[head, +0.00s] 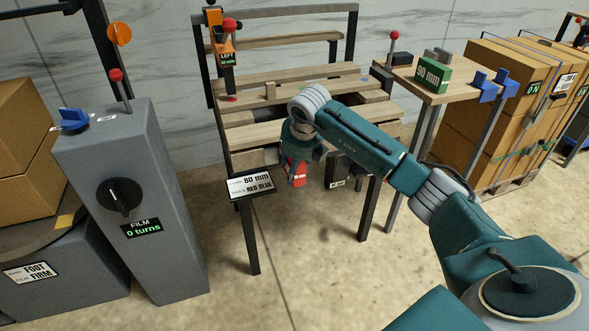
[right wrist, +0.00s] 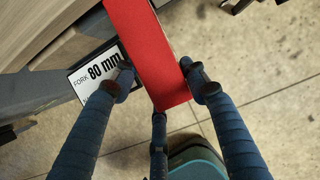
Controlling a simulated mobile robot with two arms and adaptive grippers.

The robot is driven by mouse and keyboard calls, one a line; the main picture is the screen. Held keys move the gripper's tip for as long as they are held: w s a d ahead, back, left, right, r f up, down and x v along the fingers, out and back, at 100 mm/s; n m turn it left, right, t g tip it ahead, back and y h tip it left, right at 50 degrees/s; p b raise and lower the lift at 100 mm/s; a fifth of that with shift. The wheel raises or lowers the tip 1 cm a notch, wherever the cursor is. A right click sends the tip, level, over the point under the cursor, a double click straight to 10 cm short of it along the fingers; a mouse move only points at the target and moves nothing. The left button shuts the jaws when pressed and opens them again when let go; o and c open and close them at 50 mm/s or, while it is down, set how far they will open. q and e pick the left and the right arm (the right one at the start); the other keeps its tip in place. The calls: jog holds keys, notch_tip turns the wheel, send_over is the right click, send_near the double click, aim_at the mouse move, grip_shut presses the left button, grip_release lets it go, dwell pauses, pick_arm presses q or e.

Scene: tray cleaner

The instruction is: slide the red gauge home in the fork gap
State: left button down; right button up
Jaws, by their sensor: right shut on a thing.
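The red gauge (head: 297,173) is a red block below the front edge of the wooden slatted pallet (head: 340,118). In the right wrist view the gauge (right wrist: 148,50) runs up out of the picture between my fingers. My right gripper (head: 294,160) is shut on it, and its fingers (right wrist: 160,82) show on both sides of the block. The gauge is beside the pallet's front edge; whether its far end is inside the fork gap cannot be told. My arm and hand cover part of the pallet front. My left gripper is not in view.
A sign (head: 250,184) reading 80 mm, red blue hangs at the pallet's front left, close to the gauge. A grey film console (head: 160,255) stands left. A side table (head: 440,95) with a green 80 mm block (head: 433,74) stands right. Open floor lies in front.

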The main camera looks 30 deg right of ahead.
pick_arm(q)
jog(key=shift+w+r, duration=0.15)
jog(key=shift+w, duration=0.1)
pick_arm(e)
jog(key=shift+w+d, duration=0.1)
jog(key=shift+w, duration=0.45)
jog(key=shift+w+d, duration=0.1)
jog(key=shift+w, duration=0.3)
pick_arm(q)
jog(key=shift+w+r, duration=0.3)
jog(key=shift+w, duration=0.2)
pick_arm(e)
jog(key=shift+w, duration=0.1)
jog(key=shift+w, duration=0.2)
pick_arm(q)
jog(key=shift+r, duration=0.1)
pick_arm(e)
jog(key=shift+w+d, duration=0.1)
jog(key=shift+w, duration=0.25)
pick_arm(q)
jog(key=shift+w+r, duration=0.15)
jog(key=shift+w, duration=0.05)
pick_arm(e)
jog(key=shift+d, duration=0.1)
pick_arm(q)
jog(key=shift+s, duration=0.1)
pick_arm(e)
jog(key=shift+w, duration=0.25)
